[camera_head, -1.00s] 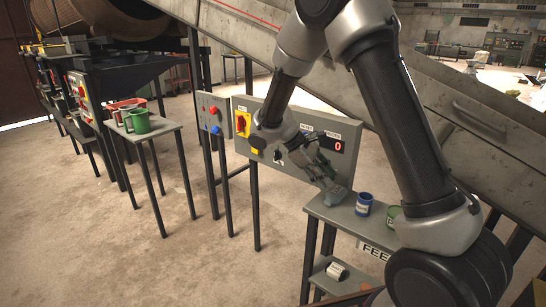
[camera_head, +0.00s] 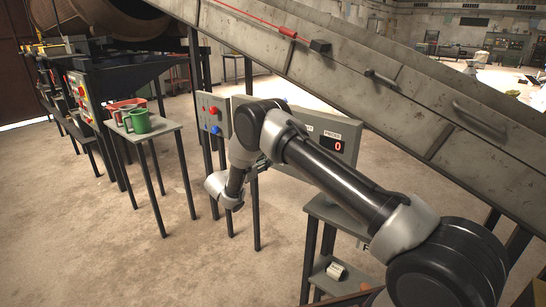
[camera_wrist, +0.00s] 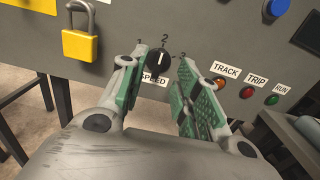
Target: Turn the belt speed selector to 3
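The belt speed selector (camera_wrist: 158,62) is a round black knob with a white pointer line, above a "SPEED" label (camera_wrist: 155,78). The line points up, roughly at the "2" mark; the marks beside it are partly hidden by my fingers. My gripper (camera_wrist: 162,58) is open, its green-padded fingers pointing at the panel, one tip on each side of the knob. I cannot tell whether either finger touches it. In the head view the grey control panel (camera_head: 348,128) with a red "0" display is partly covered by my arm, which hides the selector.
A yellow padlock (camera_wrist: 80,44) hangs left of the knob. TRACK, TRIP and RUN lamps (camera_wrist: 246,92) and a blue button (camera_wrist: 276,8) are at the right. A small table with green and red mugs (camera_head: 140,120) stands left; a grey shelf stand (camera_head: 325,210) stands below the panel's right side.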

